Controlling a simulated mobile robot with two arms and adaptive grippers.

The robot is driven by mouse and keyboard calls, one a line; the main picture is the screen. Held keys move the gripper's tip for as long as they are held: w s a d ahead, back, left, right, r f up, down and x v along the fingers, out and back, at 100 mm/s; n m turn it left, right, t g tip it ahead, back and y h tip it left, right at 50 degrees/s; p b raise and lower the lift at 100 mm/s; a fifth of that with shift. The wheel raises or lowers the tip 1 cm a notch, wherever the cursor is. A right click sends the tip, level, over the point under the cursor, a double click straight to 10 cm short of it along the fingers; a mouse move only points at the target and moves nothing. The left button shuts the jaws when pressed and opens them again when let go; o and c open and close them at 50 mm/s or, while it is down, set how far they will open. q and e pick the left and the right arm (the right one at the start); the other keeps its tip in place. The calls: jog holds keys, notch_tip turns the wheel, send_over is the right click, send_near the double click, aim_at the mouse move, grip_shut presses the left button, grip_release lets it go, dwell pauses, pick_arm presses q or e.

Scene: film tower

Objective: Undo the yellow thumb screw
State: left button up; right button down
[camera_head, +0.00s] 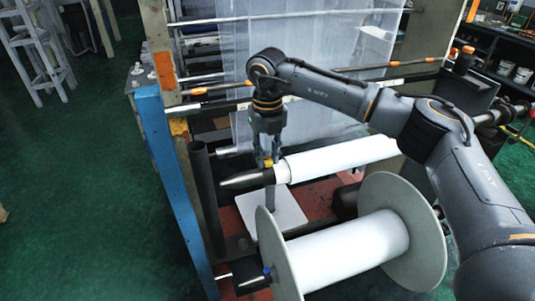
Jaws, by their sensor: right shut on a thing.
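The yellow thumb screw (268,163) shows as a small yellow piece above the near end of the upper shaft, where a white roll (335,158) begins. My right gripper (268,154) points down from above and is shut on the yellow thumb screw. Its fingers hide part of the screw, and I cannot tell how far the screw is turned. The dark shaft end with a pale tip (245,179) sticks out to the left of the roll. My left gripper is not in view.
A large spool with grey flanges (410,225) and a white core lies in front, with a small blue piece (267,271) at its left end. A blue post (172,180) and a dark upright cylinder (206,195) stand left.

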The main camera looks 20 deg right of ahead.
jog(key=n+b, duration=0.3)
jog(key=shift+a+f+n+h, duration=0.1)
jog(key=shift+f+n+h, duration=0.05)
jog(key=shift+n+h, duration=0.25)
jog(key=n+b, duration=0.2)
jog(key=n, duration=0.2)
jog(key=shift+n+t, duration=0.3)
jog(key=n+h+b, duration=0.1)
jog(key=n+b, duration=0.1)
jog(key=n, duration=0.3)
jog(key=shift+s+a+t+b, duration=0.1)
jog(key=shift+t+b, duration=0.3)
jog(key=shift+s+n+t+b, duration=0.1)
jog(key=shift+n+t+b, duration=0.45)
jog(key=shift+n, duration=1.85)
jog(key=c, duration=1.1)
grip_release()
